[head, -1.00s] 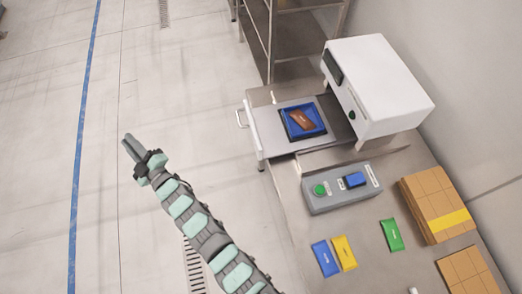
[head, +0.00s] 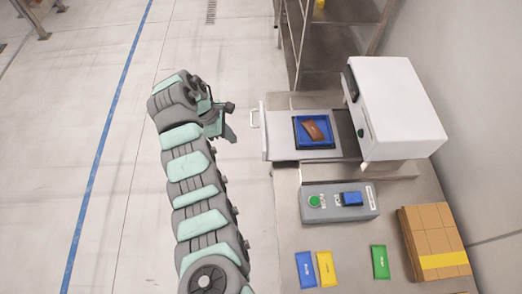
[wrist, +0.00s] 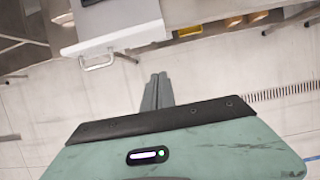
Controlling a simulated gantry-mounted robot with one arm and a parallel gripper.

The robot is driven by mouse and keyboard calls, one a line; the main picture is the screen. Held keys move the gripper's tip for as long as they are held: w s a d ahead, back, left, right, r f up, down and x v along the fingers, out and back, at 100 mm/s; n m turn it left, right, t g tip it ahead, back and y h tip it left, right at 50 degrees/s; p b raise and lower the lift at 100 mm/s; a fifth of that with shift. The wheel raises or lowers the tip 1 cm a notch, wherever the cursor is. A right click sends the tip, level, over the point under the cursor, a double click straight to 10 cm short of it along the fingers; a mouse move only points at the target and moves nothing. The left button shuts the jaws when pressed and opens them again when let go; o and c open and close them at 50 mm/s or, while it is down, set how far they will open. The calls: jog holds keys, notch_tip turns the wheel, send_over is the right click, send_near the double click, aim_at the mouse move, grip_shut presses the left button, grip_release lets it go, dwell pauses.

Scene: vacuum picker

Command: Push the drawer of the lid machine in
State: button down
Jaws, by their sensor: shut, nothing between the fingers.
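The lid machine (head: 400,105) is a white box on the steel table. Its drawer (head: 283,146) is pulled out to the left and carries a blue tray (head: 298,133) with a brown packet (head: 315,131) in it. The drawer's handle (head: 254,118) faces my arm; it also shows in the wrist view (wrist: 98,61) at the upper left. My gripper (head: 233,138) is left of the handle, a short gap away and not touching. In the wrist view its fingers (wrist: 158,78) are together and empty, pointing toward the drawer front's lower side.
A grey control box (head: 340,203) with a green button and a blue part stands in front of the machine. Blue, yellow and green packets and a cardboard stack (head: 432,235) lie nearer. A metal rack (head: 325,50) stands behind.

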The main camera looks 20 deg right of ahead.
jog(key=s+d+f, duration=0.3)
jog(key=d+f, duration=0.4)
jog(key=f, duration=0.2)
jog(key=shift+s, duration=0.2)
jog(key=shift+r+p, duration=0.1)
jog(key=shift+p, duration=0.2)
